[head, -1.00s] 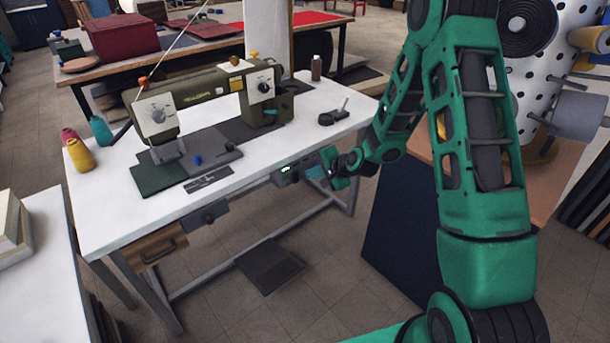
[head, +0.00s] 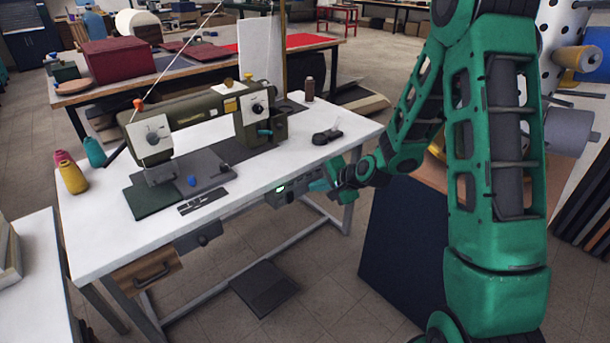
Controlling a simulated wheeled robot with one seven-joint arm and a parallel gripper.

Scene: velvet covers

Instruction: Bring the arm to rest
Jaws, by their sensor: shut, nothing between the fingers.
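My green arm comes down from the upper right of the head view. I cannot tell whether the fingertips touch the box.
An olive sewing machine (head: 180,122) stands on the table. Thread cones (head: 72,177) stand at its left, and a dark tool (head: 327,136) lies at its right. A dark blue panel (head: 415,262) stands below my arm. A pedal (head: 263,288) lies on the floor.

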